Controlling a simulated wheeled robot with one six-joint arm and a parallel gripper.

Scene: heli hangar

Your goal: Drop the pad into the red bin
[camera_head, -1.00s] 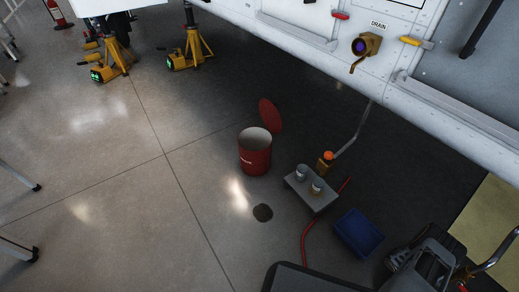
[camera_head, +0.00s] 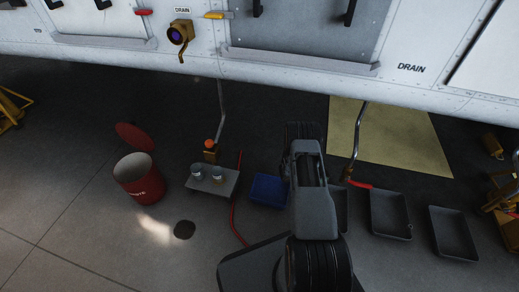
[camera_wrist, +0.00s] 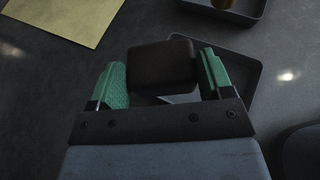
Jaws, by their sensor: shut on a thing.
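The red bin (camera_head: 139,181) stands on the floor at the left in the head view, its round lid (camera_head: 135,137) tilted open behind it and its pale inside showing. My gripper (camera_wrist: 163,78) shows in the wrist view with green-padded fingers on both sides of a dark brown, block-like pad (camera_wrist: 162,67). The fingers are shut on the pad, which is held above the floor and a grey tray. In the head view my arm stands right of the bin, and the gripper and pad are hidden behind it.
A grey stand (camera_head: 213,182) with two small cans and a blue bin (camera_head: 268,190) lie between the red bin and my arm. Grey trays (camera_head: 390,214) are on the right. The aircraft's side (camera_head: 300,75) overhangs behind.

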